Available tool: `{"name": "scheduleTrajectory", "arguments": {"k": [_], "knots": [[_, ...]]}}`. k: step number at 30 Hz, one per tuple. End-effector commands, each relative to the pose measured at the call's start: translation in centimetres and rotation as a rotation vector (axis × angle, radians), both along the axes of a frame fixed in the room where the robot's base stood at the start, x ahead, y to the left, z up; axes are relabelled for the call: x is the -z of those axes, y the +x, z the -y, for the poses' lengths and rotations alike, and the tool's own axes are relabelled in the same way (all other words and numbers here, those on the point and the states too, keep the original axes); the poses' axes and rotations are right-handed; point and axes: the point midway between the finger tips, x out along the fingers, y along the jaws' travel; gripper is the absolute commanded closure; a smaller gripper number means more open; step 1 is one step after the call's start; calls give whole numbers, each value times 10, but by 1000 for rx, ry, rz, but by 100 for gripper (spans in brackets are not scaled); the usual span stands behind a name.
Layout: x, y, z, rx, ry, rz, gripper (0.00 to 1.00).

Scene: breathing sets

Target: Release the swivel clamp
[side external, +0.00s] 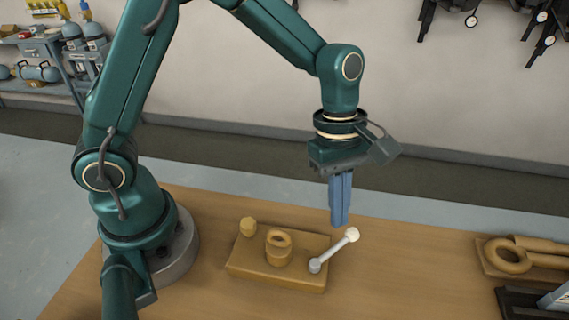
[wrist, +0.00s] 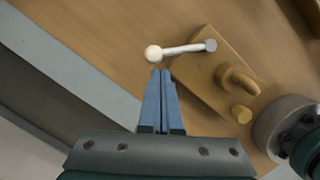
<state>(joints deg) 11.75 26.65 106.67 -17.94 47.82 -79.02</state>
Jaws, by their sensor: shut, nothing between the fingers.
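The swivel clamp's lever is a grey bar (side external: 333,252) with a pale ball knob (side external: 353,234) at its far end and a grey pivot at the other. It sits at the right end of a tan block (side external: 258,272) on the table. The lever slants up to the right in the side view, and the knob reaches past the block's edge. In the wrist view the knob (wrist: 153,53) is just beyond my fingertips. My gripper (side external: 339,223) points down with blue fingers together and empty, close to the knob. I cannot tell whether they touch.
The block also carries a ring-topped post (side external: 279,246) and a hexagonal peg (side external: 248,227). A tan fixture with a ring (side external: 510,258) and a dark tray (side external: 525,303) lie at the table's right. The wooden table (side external: 410,275) is clear between them and the lever.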

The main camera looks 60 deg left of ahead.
Motion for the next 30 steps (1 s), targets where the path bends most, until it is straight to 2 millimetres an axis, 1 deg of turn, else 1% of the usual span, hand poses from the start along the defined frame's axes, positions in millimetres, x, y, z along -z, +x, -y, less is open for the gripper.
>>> {"name": "scheduleTrajectory", "arguments": {"k": [5,14,17,20,25,27,30], "knots": [[0,-4,-2,-1,0,1,100],[0,-5,-2,-1,0,1,100],[-1,-4,-6,-3,0,0,100],[-2,-2,-15,-5,0,1,100],[-8,2,-45,-10,1,2,100],[-28,3,-46,-3,-1,11,100],[-50,4,-51,-2,0,10,100]]}}
